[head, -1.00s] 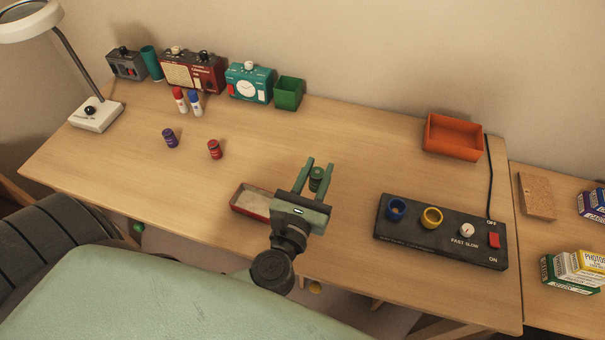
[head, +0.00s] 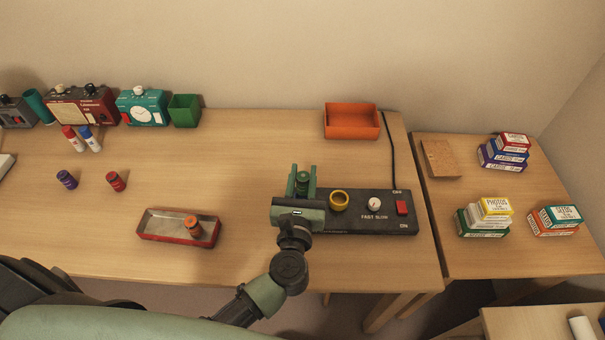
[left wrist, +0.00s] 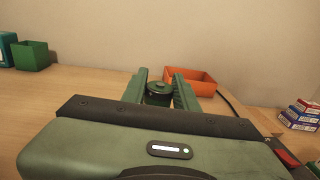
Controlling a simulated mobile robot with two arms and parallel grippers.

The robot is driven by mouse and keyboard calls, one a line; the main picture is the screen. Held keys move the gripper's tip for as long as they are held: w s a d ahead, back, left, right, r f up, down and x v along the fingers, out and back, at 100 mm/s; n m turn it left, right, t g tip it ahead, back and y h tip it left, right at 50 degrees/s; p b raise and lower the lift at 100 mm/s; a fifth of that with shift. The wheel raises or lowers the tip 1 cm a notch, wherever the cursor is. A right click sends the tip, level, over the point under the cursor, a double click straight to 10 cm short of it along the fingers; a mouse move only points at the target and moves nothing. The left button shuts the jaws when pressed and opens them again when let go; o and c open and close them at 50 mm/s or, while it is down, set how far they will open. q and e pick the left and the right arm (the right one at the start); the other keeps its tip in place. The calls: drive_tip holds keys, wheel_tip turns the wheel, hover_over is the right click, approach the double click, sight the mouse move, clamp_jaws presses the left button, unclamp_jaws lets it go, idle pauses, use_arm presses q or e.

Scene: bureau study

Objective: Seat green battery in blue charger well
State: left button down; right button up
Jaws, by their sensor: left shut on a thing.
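The green battery (head: 302,180) is upright between the fingers of my left gripper (head: 302,176), which is shut on it. In the left wrist view the battery (left wrist: 158,92) shows its dark green top between the two green fingers (left wrist: 160,88). The black charger (head: 350,218) lies under and to the right of the gripper. The blue well is hidden behind my gripper and the battery, at the charger's left end. Whether the battery is above the well or in it I cannot tell. The yellow well (head: 339,200) is in view. My right gripper is not in view.
A red-rimmed tray (head: 160,232) holds an orange battery (head: 192,227). A purple battery (head: 67,180) and a red battery (head: 116,182) stand at left. An orange bin (head: 351,121) stands behind the charger.

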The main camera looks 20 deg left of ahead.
sight(303, 194)
use_arm(q)
wheel_tip(303, 194, down, 3)
drive_tip(key=shift+f+b, duration=0.1)
drive_tip(key=shift+b, duration=1)
drive_tip(key=shift+f, duration=0.3)
drive_tip(key=shift+b, duration=0.3)
drive_tip(key=shift+f+b, duration=0.55)
drive_tip(key=c, duration=1.4)
unclamp_jaws()
drive_tip(key=shift+o, duration=0.2)
